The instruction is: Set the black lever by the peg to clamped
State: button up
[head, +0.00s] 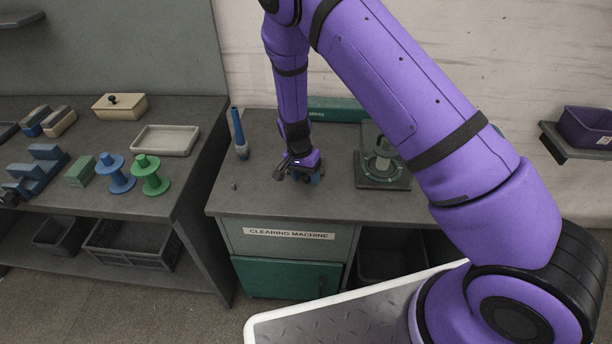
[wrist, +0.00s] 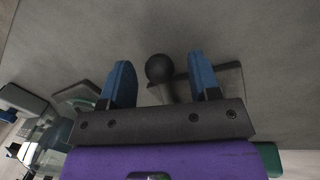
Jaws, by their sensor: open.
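My gripper (head: 300,178) is over the grey bench top of the clearing machine. In the wrist view its two blue fingers (wrist: 160,82) are apart. A black ball knob (wrist: 160,68), apparently the lever's, shows between them, nearer the left finger; I cannot tell whether they touch. A dark bar (wrist: 225,72) shows by the right finger. A blue upright peg (head: 238,128) on a grey foot stands to the left of my gripper.
A grey plate (head: 384,183) with a ring fixture stands to the right of my gripper. A green panel (head: 337,108) runs along the back. A small dark knob (head: 234,186) is on the bench's left part. The left bench holds spools, blocks and a tray (head: 166,140).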

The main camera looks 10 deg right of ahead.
notch_tip(320, 180, up, 11)
jog(key=w+a, duration=0.1)
jog(key=shift+w+a+f, duration=0.2)
jog(key=shift+a, duration=0.05)
